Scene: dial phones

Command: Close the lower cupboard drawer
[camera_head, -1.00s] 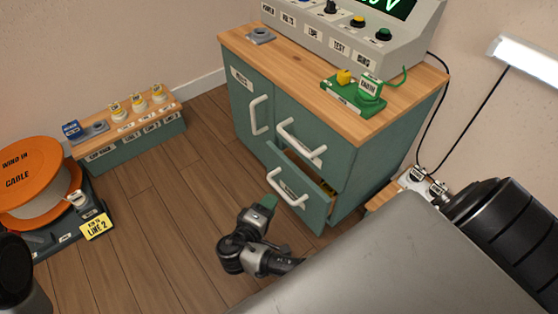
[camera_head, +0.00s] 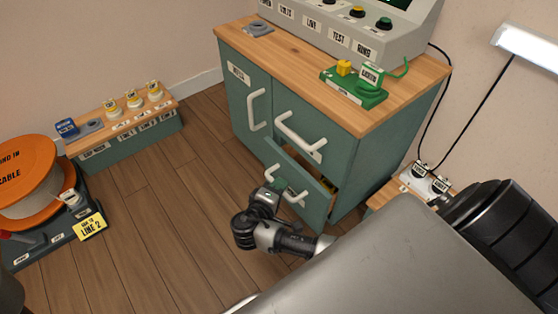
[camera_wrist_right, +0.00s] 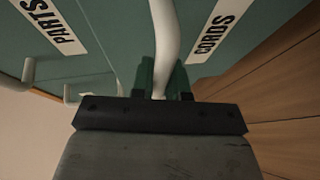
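The cupboard (camera_head: 243,95) is green with a wooden top. Its lower drawer (camera_head: 315,203) stands partly pulled out, its inside showing behind the front. My right gripper (camera_head: 277,186) is at the white lower drawer handle (camera_head: 297,197), partly covering it. In the right wrist view the handle (camera_wrist_right: 165,40) runs down between my two green fingertips (camera_wrist_right: 165,80), beside a CORDS label. Whether the fingers press on it is unclear. The upper drawer (camera_head: 310,130) looks shut. My left gripper is not in view.
A green device (camera_head: 355,90) and a grey console (camera_head: 330,30) stand on the cupboard top. A low bench (camera_head: 125,130) and an orange cable reel (camera_head: 25,180) are on the left. The wooden floor before the cupboard is clear.

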